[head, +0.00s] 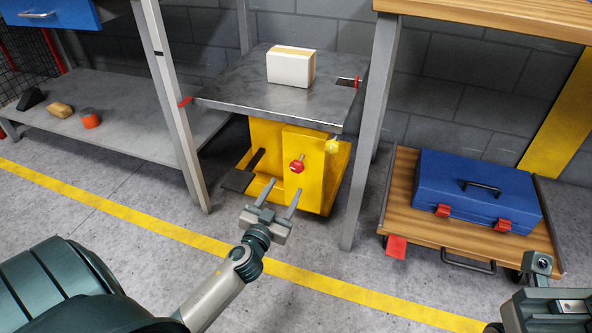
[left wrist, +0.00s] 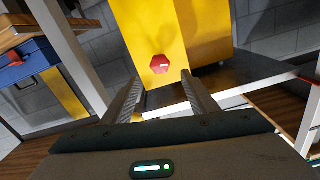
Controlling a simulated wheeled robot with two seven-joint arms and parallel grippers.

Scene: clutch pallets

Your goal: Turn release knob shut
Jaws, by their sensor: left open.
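A red knob (head: 297,167) sits on the front of a yellow lift unit (head: 310,180) under a grey metal platform (head: 240,98). It also shows in the left wrist view (left wrist: 160,63), with a small white mark on its face. A yellow knob (head: 333,145) is on the same unit, to the right. Which of them is the release knob is not labelled. My left gripper (head: 283,187) is open and empty, in front of and below the red knob. In the left wrist view its fingertips (left wrist: 160,80) point toward the red knob, which appears centred between them and beyond them.
A white box (head: 291,68) stands on the platform. Grey table legs (head: 372,125) flank the unit. A wooden cart (head: 425,220) with a blue toolbox (head: 478,190) stands right. A low shelf (head: 120,110) is left. The floor before the unit is clear.

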